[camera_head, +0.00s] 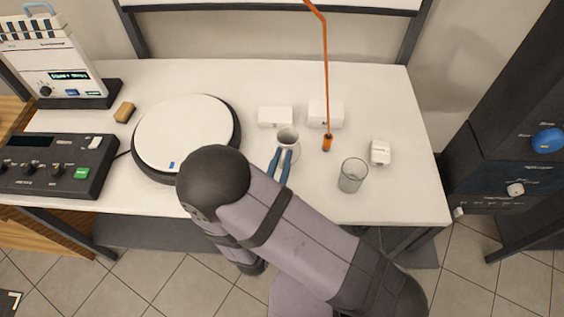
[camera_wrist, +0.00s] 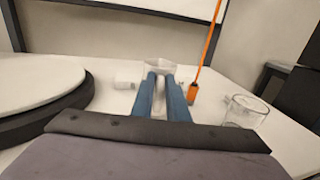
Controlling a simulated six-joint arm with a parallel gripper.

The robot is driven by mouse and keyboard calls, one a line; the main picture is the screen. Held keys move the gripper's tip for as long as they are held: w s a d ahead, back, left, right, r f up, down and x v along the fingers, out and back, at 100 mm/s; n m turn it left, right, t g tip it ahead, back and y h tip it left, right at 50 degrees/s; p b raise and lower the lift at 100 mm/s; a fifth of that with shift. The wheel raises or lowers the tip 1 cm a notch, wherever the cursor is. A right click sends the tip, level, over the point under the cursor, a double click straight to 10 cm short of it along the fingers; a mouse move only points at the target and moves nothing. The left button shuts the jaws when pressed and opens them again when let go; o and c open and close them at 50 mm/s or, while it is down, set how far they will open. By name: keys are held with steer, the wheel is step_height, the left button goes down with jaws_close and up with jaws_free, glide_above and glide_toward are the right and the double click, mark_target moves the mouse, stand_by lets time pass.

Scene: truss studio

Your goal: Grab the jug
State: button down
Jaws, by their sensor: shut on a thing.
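A small white jug (camera_head: 288,136) with a round grey-looking opening stands upright near the middle of the white table. My gripper (camera_head: 284,151) reaches it from the front with two blue fingers and is shut on it. In the wrist view the pale jug (camera_wrist: 158,68) shows at the fingertips of my gripper (camera_wrist: 159,80). The fingers hide its lower part there. I cannot tell whether its base touches the table.
White boxes (camera_head: 275,116) (camera_head: 325,113) stand just behind the jug. An orange rod (camera_head: 326,80) comes down at its right. A clear glass (camera_head: 352,175) and a small white block (camera_head: 380,153) are further right. A round white turntable (camera_head: 184,132) is left.

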steer(key=shift+r, duration=3.55)
